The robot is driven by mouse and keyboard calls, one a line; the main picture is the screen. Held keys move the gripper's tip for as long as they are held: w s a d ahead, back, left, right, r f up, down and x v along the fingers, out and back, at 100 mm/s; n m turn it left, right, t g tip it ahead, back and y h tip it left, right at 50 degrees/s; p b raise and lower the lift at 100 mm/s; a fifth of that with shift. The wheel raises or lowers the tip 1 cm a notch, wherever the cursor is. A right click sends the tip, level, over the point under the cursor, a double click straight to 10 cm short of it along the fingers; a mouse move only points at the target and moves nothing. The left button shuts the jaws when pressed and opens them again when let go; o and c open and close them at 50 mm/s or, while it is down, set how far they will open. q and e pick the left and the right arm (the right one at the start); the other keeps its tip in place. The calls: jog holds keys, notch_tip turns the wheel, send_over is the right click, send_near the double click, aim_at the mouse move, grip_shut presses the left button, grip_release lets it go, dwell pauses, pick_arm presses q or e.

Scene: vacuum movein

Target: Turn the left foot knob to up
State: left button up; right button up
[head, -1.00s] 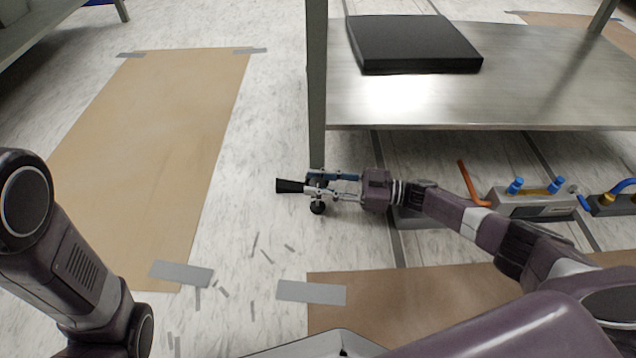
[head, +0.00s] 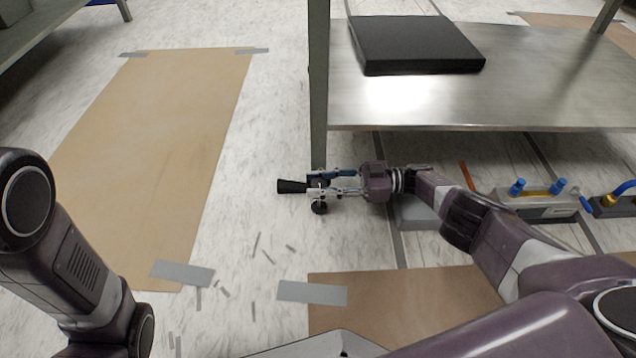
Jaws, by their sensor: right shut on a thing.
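The left foot knob (head: 291,186) is a black tapered piece sticking out to the left at the base of the workbench's front left leg (head: 318,110). A small round black part (head: 319,208) shows just below it. My right gripper (head: 322,184) reaches in from the right, low by the floor, and is shut on the knob; its fingers hide the knob's right end. The exact finger contact is too small to make out. My left arm is at the left edge, and its gripper is out of view.
The steel shelf (head: 450,105) bears a black flat box (head: 415,45) above my right arm. Grey devices with blue fittings (head: 538,200) and an orange bar (head: 467,175) stand on the floor at right. Brown sheets (head: 150,150) are taped to the floor. Floor left of the knob is clear.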

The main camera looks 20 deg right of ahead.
jog(key=shift+d, duration=0.15)
jog(key=o, duration=1.2)
jog(key=shift+f+m+t, duration=0.15)
jog(key=shift+m+t, duration=0.35)
jog(key=shift+t, duration=0.4)
jog(key=shift+h, duration=0.3)
